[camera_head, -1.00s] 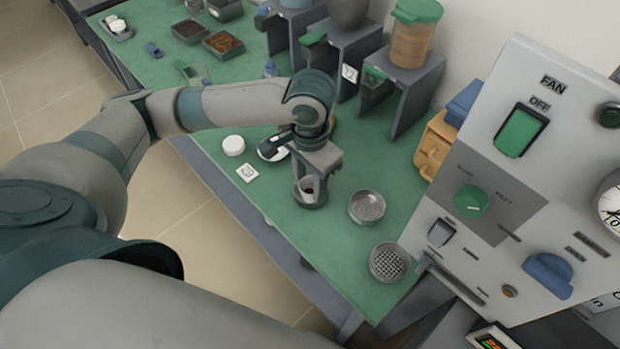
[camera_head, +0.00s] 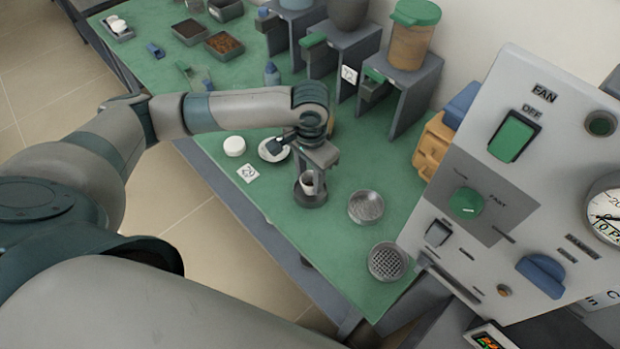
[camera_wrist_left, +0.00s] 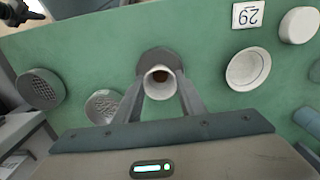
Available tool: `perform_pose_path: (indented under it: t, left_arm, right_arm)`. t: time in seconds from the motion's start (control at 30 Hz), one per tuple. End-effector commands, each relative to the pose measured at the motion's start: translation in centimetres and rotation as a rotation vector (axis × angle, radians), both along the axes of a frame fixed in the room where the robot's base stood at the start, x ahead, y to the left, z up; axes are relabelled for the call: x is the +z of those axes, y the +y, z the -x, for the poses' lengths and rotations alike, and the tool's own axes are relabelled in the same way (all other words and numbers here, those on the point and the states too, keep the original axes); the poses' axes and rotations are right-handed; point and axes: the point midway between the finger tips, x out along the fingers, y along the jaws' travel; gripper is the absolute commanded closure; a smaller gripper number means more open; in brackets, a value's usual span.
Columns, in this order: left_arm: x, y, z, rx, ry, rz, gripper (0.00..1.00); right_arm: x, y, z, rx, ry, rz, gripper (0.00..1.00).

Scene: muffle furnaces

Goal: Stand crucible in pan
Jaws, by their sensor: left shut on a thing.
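The crucible (camera_head: 309,184) is a small pale cup with a darker inside. My left gripper (camera_wrist_left: 164,84) is shut on it from above. The crucible is over a dark round holder (camera_head: 311,201), which shows behind it in the wrist view (camera_wrist_left: 155,58). I cannot tell whether the two touch. To the right on the green bench are a shallow grey metal pan (camera_head: 366,206) and a round pan with a mesh-like floor (camera_head: 388,262). Both also show at the left of the wrist view. My right gripper is not clearly seen.
A white dish (camera_head: 273,149), a white round lid (camera_head: 234,146) and a number card (camera_head: 248,173) lie left of the gripper. Grey stands with jars (camera_head: 408,75) line the back. A control panel (camera_head: 500,190) rises at the right. Bench between the pans is clear.

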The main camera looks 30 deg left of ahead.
Motion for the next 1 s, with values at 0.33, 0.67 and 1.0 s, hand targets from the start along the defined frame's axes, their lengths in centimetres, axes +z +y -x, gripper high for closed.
perform_pose_path:
  t: [0.33, 0.67, 1.0]
  left_arm:
    - [-1.9, 0.0, 0.0, -0.001, -0.001, 0.001, 0.85]
    - [-2.1, 0.0, 0.0, 0.0, -0.001, 0.0, 0.55]
    - [-1.9, 0.0, 0.0, -0.001, -0.002, 0.001, 0.55]
  right_arm:
    - [0.5, 0.5, 0.1, -0.001, 0.001, -0.005, 1.0]
    - [0.6, 0.7, 0.1, 0.0, 0.001, -0.007, 1.0]
    - [0.5, 0.4, 0.1, 0.0, 0.001, -0.005, 1.0]
